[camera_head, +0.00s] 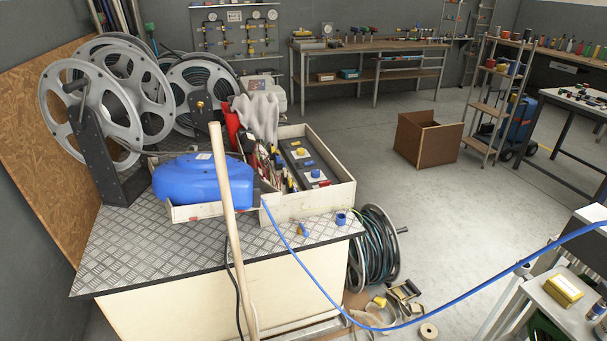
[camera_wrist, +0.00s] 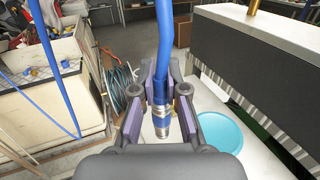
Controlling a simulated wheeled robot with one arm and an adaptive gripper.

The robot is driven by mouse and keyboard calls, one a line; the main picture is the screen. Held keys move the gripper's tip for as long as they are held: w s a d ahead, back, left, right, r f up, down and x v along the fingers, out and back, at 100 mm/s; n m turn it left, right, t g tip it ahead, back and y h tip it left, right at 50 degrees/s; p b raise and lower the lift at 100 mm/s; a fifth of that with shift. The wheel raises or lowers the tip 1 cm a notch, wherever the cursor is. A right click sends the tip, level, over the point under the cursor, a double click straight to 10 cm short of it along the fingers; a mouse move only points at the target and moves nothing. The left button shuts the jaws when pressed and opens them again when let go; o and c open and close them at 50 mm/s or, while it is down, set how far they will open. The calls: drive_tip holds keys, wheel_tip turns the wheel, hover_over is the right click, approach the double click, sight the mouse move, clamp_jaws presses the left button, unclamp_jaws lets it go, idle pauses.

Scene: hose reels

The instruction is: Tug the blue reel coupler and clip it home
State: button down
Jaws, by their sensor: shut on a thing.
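The blue reel (camera_head: 200,178) sits in a pale tray on the checker-plate bench. Its blue hose (camera_head: 375,327) sags past the bench front, then rises to the right edge of the head view. In the wrist view, my gripper (camera_wrist: 161,92) is shut on the blue coupler (camera_wrist: 157,104), which has silver metal bands and a metal tip. The hose (camera_wrist: 165,50) runs up from the coupler, away from my gripper. My gripper is outside the head view. A brass fitting (camera_wrist: 254,5) stands on a dark block, right of and apart from the coupler.
The dark block (camera_wrist: 262,52) with pale metal edges is close on the right. A cyan disc (camera_wrist: 220,131) lies on the pale surface below. A wooden pole (camera_head: 221,200) stands before the bench. A dark hose drum (camera_head: 374,245) and loose items lie on the floor.

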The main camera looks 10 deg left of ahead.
drive_tip(key=w+a+f+b, duration=0.4)
drive_tip(key=w+a+b, duration=0.9)
drive_tip(key=a, duration=0.7)
drive_tip(key=w+a+f+b, duration=0.5)
drive_tip(key=w+a+b, duration=0.8)
drive_tip(key=a, duration=0.8)
drive_tip(key=w+a+f+b, duration=0.4)
drive_tip(key=w+a+b, duration=0.9)
drive_tip(key=a, duration=0.7)
drive_tip(key=shift+w+a+f, duration=0.35)
drive_tip(key=shift+w+f, duration=0.05)
drive_tip(key=shift+w, duration=1.35)
